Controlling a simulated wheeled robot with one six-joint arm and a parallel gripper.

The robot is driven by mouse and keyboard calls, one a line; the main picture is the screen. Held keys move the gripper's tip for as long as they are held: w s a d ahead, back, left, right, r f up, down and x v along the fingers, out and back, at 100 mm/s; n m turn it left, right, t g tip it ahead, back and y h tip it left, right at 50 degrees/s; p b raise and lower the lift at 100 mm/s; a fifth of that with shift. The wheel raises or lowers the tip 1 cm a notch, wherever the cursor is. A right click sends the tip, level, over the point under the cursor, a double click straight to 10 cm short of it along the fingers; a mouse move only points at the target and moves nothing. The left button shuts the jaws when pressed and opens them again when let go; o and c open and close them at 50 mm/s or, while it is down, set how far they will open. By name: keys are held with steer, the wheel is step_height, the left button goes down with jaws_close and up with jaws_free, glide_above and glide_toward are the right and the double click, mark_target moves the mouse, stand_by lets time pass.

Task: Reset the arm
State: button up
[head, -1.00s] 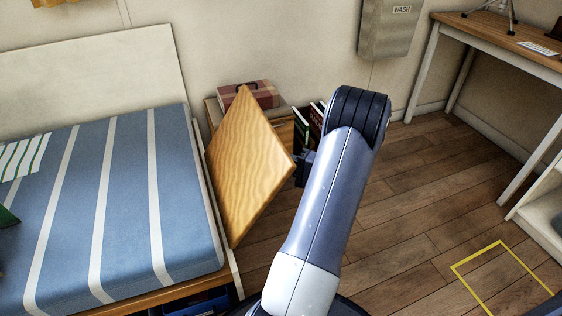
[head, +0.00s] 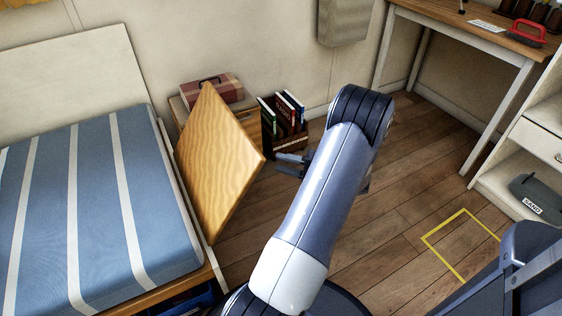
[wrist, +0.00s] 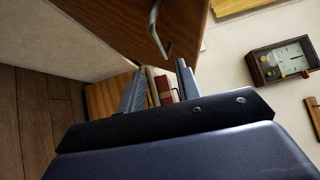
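My arm hides part of the floor.
A striped bed (head: 95,200) stands left of the door. A plaid case (head: 211,90) sits on the low cabinet behind it. Books (head: 284,115) stand beside the cabinet. A desk (head: 470,35) and white shelf (head: 520,150) are at right. Floor near the yellow outline (head: 462,243) is clear.

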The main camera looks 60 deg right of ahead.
steer(key=shift+w, duration=0.1)
steer(key=b+x, duration=0.2)
steer(key=x, duration=0.7)
steer(key=shift+w, duration=0.2)
